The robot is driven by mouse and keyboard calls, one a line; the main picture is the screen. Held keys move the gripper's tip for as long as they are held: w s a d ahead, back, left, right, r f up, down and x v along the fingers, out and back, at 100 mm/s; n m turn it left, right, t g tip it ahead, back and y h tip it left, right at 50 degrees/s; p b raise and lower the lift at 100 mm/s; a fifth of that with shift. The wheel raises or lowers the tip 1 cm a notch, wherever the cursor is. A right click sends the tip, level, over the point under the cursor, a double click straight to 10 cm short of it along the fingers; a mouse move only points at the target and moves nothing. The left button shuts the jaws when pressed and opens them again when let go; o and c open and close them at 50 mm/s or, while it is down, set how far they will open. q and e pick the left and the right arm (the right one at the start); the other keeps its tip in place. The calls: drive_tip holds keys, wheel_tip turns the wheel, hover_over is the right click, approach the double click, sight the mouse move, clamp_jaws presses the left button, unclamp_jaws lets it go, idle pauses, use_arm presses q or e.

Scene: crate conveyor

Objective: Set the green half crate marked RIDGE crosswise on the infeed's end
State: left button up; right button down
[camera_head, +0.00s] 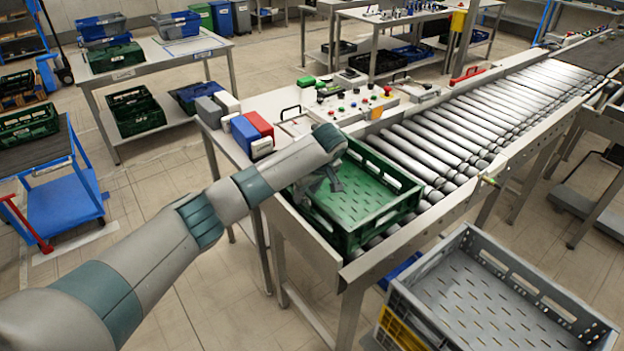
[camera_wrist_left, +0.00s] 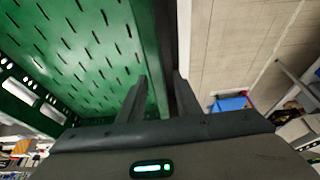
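A green half crate (camera_head: 385,215) sits at the near end of the roller infeed (camera_head: 470,140), upright, with an empty slotted floor. No RIDGE mark is legible on it. My left gripper (camera_head: 333,184) is at the crate's left side, over its wall. In the left wrist view, the crate's slotted floor (camera_wrist_left: 75,50) fills the upper left. There my left gripper's two fingers (camera_wrist_left: 160,95) point down along the crate wall, one on the inner side and one on the outer side. Whether they press on the wall is unclear. My right gripper is not in view.
A grey crate (camera_head: 455,240) stands in front of the infeed at the lower right. A control panel (camera_head: 365,100) and red, blue and white boxes (camera_head: 250,130) border the infeed's left. More green and blue crates rest on a table (camera_head: 160,60) at the back left.

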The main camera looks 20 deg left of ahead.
use_arm(q)
drive_tip(key=b+v, duration=0.2)
drive_tip(key=v, duration=0.7)
drive_tip(key=shift+r, duration=0.15)
drive_tip(key=shift+s+d+r, duration=0.15)
drive_tip(key=shift+s+r, duration=0.05)
drive_tip(key=shift+r, duration=0.35)
drive_tip(key=shift+f, duration=0.1)
